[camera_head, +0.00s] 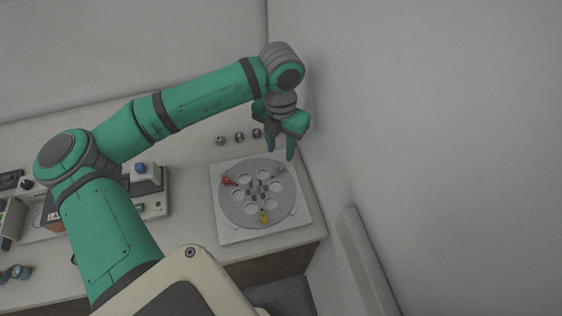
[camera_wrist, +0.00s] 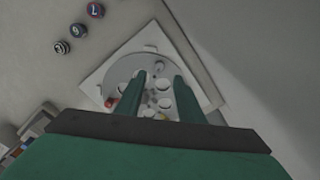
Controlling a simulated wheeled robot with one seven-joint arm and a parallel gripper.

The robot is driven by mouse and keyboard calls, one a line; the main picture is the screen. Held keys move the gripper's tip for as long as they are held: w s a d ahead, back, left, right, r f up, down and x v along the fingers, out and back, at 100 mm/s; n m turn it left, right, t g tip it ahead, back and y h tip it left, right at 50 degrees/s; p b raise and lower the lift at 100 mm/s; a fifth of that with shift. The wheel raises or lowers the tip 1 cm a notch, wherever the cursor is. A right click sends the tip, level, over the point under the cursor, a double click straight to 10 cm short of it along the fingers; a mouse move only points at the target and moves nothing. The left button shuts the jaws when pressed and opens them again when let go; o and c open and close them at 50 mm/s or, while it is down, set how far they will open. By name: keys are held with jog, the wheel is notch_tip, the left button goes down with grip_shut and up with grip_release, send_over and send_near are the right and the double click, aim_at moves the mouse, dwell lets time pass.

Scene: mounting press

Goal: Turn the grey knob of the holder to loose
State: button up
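The holder is a round grey disc (camera_head: 234,211) with several white-rimmed holes, set on a white square plate; it also shows in the wrist view (camera_wrist: 118,67). A small grey knob (camera_head: 280,169) sits at its upper right, and appears in the wrist view (camera_wrist: 158,67) just beyond my fingertips. A red knob (camera_head: 229,181) is at the left and a yellow knob (camera_head: 263,216) at the front. My gripper (camera_head: 280,151) points down above the back right edge of the holder. Its two green fingers (camera_wrist: 159,78) are apart with nothing held between them. They hide part of the disc in the wrist view.
Three small round numbered pieces (camera_head: 239,136) lie in a row behind the holder. A device with a blue button (camera_head: 140,168) stands to the left. A wall (camera_head: 345,130) rises close to the right of my gripper.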

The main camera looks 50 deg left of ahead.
aim_at(281, 166)
notch_tip(281, 166, down, 8)
dwell(0.4)
grip_shut()
jog(key=shift+a, duration=0.1)
jog(key=shift+w, duration=0.1)
